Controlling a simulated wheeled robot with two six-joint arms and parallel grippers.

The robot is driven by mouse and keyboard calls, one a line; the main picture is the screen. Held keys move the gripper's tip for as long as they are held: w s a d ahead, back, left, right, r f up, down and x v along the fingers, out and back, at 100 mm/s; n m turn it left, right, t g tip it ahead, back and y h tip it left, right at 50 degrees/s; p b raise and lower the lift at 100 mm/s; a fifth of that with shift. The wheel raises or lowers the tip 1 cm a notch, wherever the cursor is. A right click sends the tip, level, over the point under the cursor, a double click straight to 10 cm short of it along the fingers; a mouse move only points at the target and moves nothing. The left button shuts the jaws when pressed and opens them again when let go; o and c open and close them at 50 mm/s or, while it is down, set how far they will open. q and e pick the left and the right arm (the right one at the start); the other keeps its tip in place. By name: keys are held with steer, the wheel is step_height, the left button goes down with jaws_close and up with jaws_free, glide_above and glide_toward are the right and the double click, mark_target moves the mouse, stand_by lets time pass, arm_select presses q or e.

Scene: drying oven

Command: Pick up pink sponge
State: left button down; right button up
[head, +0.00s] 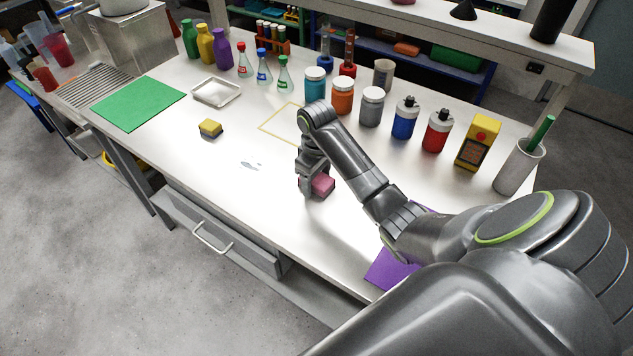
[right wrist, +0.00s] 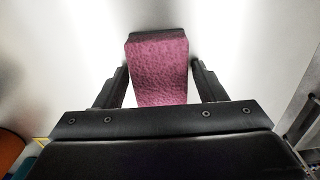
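The pink sponge (head: 322,186) lies on the white bench top near its front edge, with a dark layer along one side. My right gripper (head: 306,185) is down at the sponge, pointing at the bench, and hides part of it. In the right wrist view the sponge (right wrist: 158,70) sits between the two fingers (right wrist: 160,75). A narrow gap shows at the right finger, and the left finger is very close to the sponge, so the gripper looks open around it. My left gripper is not in view.
A yellow sponge (head: 210,128) lies to the left, near a white tray (head: 216,92) and a green mat (head: 138,103). Jars (head: 372,106) and bottles stand in a row behind. A purple mat (head: 388,272) lies partly under my arm. Bench around the sponge is clear.

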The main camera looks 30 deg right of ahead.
mark_target(317, 178)
steer(key=c, duration=0.7)
steer(key=shift+w+r, duration=0.1)
steer(key=shift+r, duration=0.35)
step_height(317, 178, up, 9)
steer(key=p, duration=0.7)
steer(key=shift+r, duration=0.1)
